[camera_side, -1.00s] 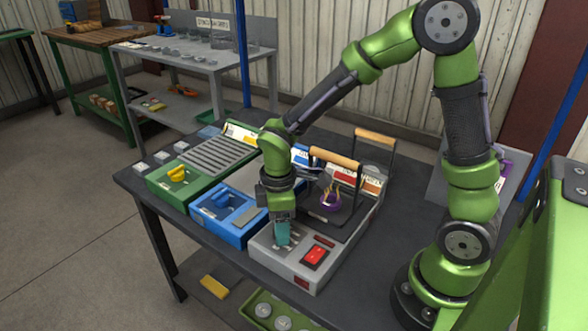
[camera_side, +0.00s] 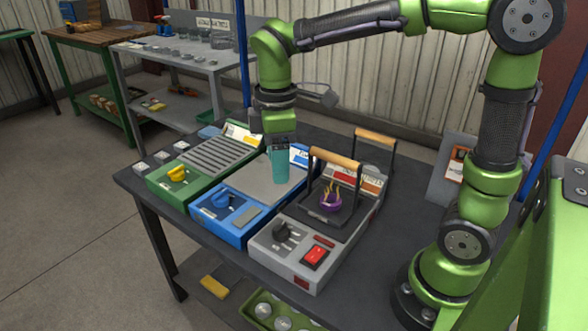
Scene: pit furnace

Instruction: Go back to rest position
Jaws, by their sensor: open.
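My gripper (camera_side: 279,180) hangs pointing down above the blue unit, with teal fingers. It is open, and nothing shows between the fingers. The grey pit furnace unit (camera_side: 275,262) stands to its lower right, with a black knob (camera_side: 283,232), a red switch (camera_side: 316,257) and a wooden-handled frame (camera_side: 336,157). A purple round piece (camera_side: 331,202) with yellow flame-like shapes sits in its dark recess. The gripper is apart from the knob and the furnace.
The blue unit (camera_side: 213,222) and the green unit (camera_side: 168,190) with a yellow knob stand to the left on the dark table (camera_side: 385,240). A second wooden handle (camera_side: 375,136) rises behind the furnace. Grey shelving with jars stands behind. Air above the units is open.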

